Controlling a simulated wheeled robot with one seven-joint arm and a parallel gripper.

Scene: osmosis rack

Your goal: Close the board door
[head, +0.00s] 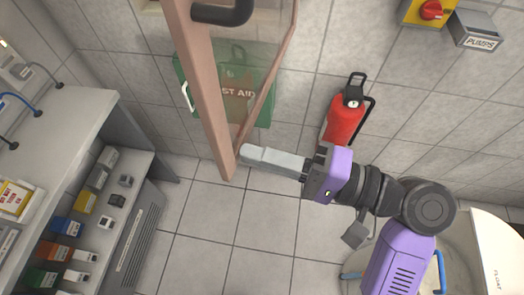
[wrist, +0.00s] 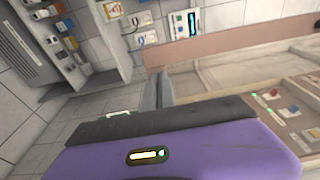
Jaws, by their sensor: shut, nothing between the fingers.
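The board door (head: 207,95) is a glass panel in a pinkish-brown frame. It stands open, sticking out into the room at the top middle of the head view, with a dark handle (head: 232,13) near the top. My gripper (head: 246,154) is shut and empty, its fingertips beside the lower corner of the door frame; I cannot tell whether they touch it. In the wrist view the grey fingers (wrist: 158,92) point at the door's frame bar (wrist: 225,43), which runs across the upper right, with glass below it. The board's cabinet is not clearly seen in the head view.
A green first aid box (head: 183,72) shows on the wall behind the glass. A red fire extinguisher (head: 344,122) hangs right of the door. A shelf unit (head: 75,112) with small boxes stands at the left. The tiled floor (head: 205,222) between is clear.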

